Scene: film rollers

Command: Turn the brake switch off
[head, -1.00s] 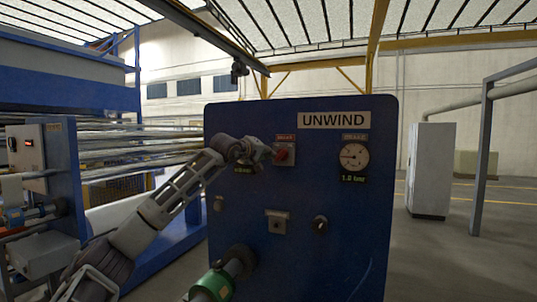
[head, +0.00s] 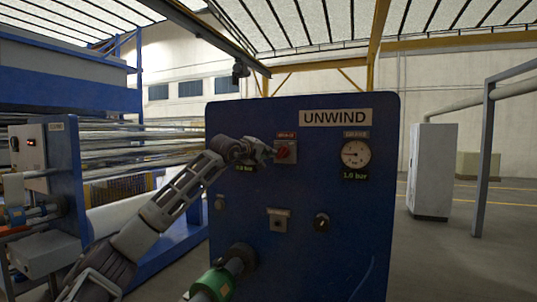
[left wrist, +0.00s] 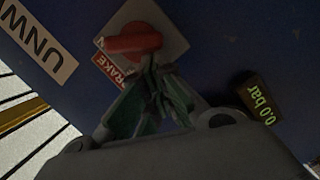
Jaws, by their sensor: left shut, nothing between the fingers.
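The brake switch is a red knob (head: 283,154) on a light square plate (head: 292,146), high on the blue UNWIND panel. In the left wrist view the red knob (left wrist: 134,41) is a bar lying nearly level across the picture, on its plate (left wrist: 150,15) marked BRAKE. My left gripper (head: 269,152) is shut and empty, just left of the knob in the head view. In the left wrist view its green-sided fingers (left wrist: 151,68) meet right by the knob's edge; whether they touch it I cannot tell. My right gripper is out of view.
A round brake gauge (head: 355,153) with a 1.0 bar display (head: 355,175) is to the right. Another display (left wrist: 259,98) reads 0.0 bar. Lower on the panel are a small plate (head: 279,219) and a black knob (head: 321,222). A green-collared shaft (head: 214,284) sticks out below.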

